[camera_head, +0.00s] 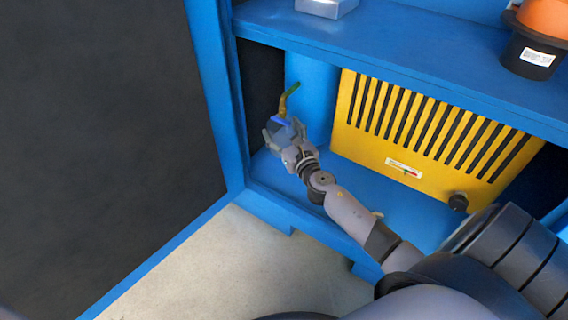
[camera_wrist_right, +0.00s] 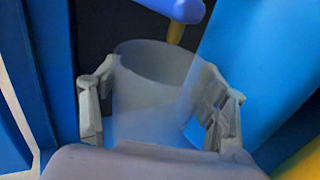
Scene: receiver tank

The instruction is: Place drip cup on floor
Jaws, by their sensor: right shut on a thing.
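The drip cup (camera_wrist_right: 150,95) is a translucent, pale, open-topped cup. In the right wrist view it stands between the two fingers of my right gripper (camera_wrist_right: 160,112), which is shut on it. In the head view my right gripper (camera_head: 284,130) is at the left side of the lower bay, and the cup is hard to make out there. A brass drain pipe (camera_head: 288,98) with a blue part is just above the gripper. In the wrist view a yellow tip (camera_wrist_right: 176,32) hangs below a blue part (camera_wrist_right: 175,9), over the cup's rim. The pale floor (camera_head: 245,262) lies in front of the cabinet. My left gripper is not in view.
A blue cabinet frame (camera_head: 214,90) and base sill surround the bay. A blue tank (camera_head: 312,92) stands behind the gripper, beside a yellow slotted panel (camera_head: 420,130). A dark panel (camera_head: 100,130) fills the left. The floor in front is clear.

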